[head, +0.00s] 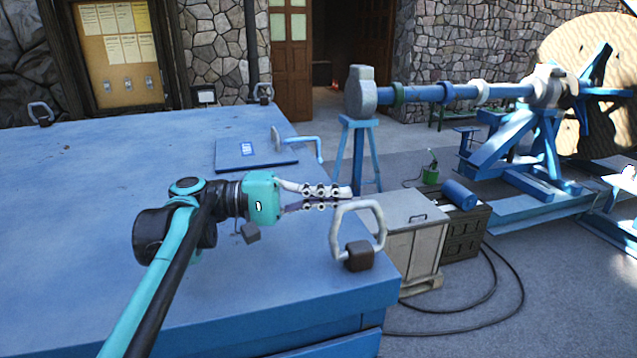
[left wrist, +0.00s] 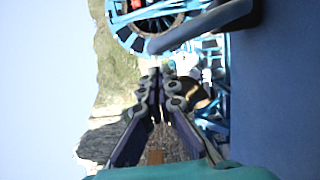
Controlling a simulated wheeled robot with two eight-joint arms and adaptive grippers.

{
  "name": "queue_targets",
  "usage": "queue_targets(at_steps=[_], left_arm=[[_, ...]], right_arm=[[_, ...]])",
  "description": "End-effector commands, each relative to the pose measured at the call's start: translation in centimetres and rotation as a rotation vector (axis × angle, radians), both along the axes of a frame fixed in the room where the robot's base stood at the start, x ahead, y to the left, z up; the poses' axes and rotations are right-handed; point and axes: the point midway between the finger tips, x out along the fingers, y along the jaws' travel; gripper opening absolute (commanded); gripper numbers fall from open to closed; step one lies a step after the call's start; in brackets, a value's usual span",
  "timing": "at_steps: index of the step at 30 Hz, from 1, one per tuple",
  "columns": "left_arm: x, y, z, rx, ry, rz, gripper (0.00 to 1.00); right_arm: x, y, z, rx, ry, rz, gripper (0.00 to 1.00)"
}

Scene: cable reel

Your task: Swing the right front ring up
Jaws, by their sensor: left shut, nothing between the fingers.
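The right front ring (head: 382,224) is a pale grey metal loop on a dark block (head: 358,257) at the right front corner of the blue table-like top (head: 120,215). It stands up from its block. My left gripper (head: 345,194) is teal with pale linked fingers. It is shut and empty, with its fingertips close by the top of the ring; I cannot tell whether they touch. In the left wrist view the fingertips (left wrist: 166,72) are together, and a grey bar of the ring (left wrist: 195,30) passes just beyond them. My right gripper is not in view.
A raised blue panel (head: 240,158) with a crank handle (head: 300,138) lies behind my gripper. A pale cabinet (head: 410,245) stands beyond the right edge. The front left of the top is clear.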

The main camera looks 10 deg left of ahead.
Motion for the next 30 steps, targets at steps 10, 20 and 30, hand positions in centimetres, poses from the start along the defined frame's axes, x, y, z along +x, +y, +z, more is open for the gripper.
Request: queue_targets(at_steps=[10, 20, 30], left_arm=[[-1.1, -0.4, 0.0, 0.000, 0.000, 0.000, 0.00], [-2.3, -0.9, 0.3, 0.000, 0.000, -0.001, 0.00], [-2.5, -0.9, 0.4, 0.000, 0.000, 0.000, 0.00]], right_arm=[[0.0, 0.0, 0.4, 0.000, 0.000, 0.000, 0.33], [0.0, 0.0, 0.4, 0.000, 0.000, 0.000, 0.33], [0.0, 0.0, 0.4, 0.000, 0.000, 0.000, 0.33]])
